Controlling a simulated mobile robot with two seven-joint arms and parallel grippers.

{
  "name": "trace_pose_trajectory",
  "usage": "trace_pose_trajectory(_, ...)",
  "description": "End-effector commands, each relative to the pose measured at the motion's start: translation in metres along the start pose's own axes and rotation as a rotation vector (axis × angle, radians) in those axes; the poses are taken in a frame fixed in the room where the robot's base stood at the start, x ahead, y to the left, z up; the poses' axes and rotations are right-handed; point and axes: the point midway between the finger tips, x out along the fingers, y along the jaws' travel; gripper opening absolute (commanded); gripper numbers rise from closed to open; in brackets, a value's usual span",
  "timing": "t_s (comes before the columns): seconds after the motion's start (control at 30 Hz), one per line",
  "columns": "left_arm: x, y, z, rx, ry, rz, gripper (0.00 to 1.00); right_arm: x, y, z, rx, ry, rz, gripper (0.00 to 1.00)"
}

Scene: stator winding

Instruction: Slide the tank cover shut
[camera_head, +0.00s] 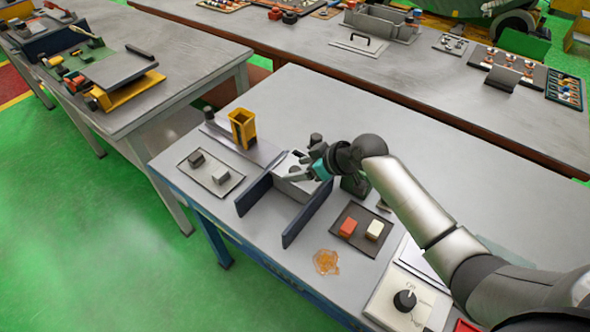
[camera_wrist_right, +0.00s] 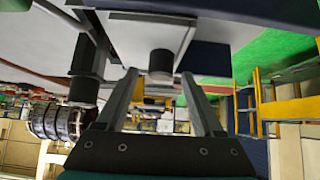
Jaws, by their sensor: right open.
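A light grey box-like tank (camera_head: 297,187) stands on the near table between two dark blue upright plates. A flat grey plate, which may be its cover, (camera_head: 262,152) reaches from the tank toward the back left. My right gripper (camera_head: 300,172) is over the tank, with its fingers apart and empty; it hides part of the tank's top. In the right wrist view my right gripper (camera_wrist_right: 165,95) is open, and a dark round knob (camera_wrist_right: 161,64) on a pale surface shows between and beyond the fingers. I cannot tell how far the tank is covered. My left gripper is not in view.
A yellow open holder (camera_head: 243,128) stands behind the plate. A tray with grey blocks (camera_head: 222,182) lies left, and a dark tray with red and white blocks (camera_head: 347,212) lies right. An amber patch (camera_head: 326,262) and a dial box (camera_head: 385,300) are near the front.

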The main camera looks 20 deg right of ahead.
Motion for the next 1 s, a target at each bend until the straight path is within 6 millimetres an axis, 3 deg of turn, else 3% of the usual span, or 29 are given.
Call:
trace_pose_trajectory(0.2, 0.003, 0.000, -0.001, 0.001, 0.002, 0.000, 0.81, 0.016, 0.000, 0.000, 0.000, -0.001, -0.001, 0.69)
trace_pose_trajectory(0.57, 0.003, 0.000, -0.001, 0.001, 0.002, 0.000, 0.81, 0.018, 0.000, 0.000, -0.001, 0.000, 0.000, 0.68)
trace_pose_trajectory(1.0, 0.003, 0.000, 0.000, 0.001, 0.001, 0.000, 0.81, 0.018, 0.000, 0.000, 0.000, -0.001, 0.000, 0.18)
